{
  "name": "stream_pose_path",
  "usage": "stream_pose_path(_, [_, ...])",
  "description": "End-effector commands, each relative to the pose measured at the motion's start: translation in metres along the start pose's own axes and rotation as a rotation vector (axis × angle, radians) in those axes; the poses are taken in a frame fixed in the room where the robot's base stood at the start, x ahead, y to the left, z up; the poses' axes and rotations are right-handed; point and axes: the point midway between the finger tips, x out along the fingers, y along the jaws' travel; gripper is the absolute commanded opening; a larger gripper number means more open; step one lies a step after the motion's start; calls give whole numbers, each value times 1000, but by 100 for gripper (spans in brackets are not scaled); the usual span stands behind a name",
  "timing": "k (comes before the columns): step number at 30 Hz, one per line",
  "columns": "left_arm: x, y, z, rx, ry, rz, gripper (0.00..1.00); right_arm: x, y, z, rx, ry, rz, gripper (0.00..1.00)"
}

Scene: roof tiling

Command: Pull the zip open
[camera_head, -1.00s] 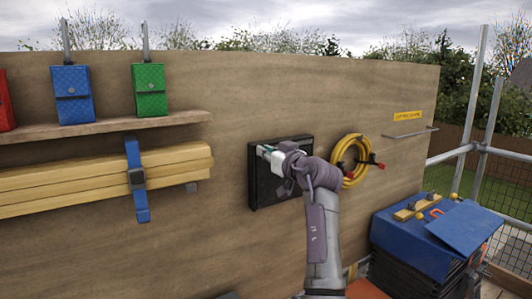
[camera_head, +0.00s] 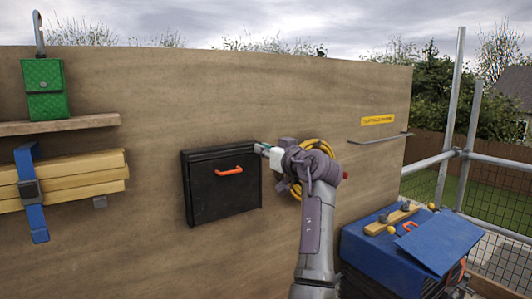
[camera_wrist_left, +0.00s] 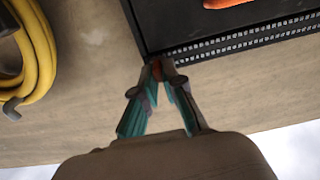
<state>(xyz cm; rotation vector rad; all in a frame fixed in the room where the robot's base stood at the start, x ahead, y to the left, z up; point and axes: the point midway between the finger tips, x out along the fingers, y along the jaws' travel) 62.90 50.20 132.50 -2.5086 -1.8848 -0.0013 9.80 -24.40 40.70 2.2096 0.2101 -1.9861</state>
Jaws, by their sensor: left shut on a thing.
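A black case (camera_head: 222,197) with an orange handle (camera_head: 229,171) is fixed to the wooden wall. My left gripper (camera_head: 259,148) is at its top right corner. In the left wrist view the two fingertips (camera_wrist_left: 163,70) are closed on a small orange-brown zip pull (camera_wrist_left: 156,69) at the case corner. Rows of pale zip teeth (camera_wrist_left: 240,41) run from there along the case edge, with a dark strip between them. My right gripper is not in view.
A coiled yellow hose (camera_head: 318,148) hangs right behind my left gripper. A metal rail (camera_head: 380,138) sits further right on the wall. A green pouch (camera_head: 43,90) stands on a shelf at left, above strapped timber (camera_head: 85,175). A blue-covered stack (camera_head: 385,235) is at lower right.

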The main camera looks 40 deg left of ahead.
Motion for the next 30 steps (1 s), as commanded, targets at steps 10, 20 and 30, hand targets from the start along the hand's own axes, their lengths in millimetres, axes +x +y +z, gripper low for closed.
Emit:
stream_pose_path(10, [0, 0, 0, -1, -2, -1, 0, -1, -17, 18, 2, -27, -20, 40])
stream_pose_path(20, [0, 0, 0, 0, -2, -1, 35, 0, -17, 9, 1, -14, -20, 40])
stream_pose_path(30, [-20, 1, 1, 0, -2, 1, 35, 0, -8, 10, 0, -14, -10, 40])
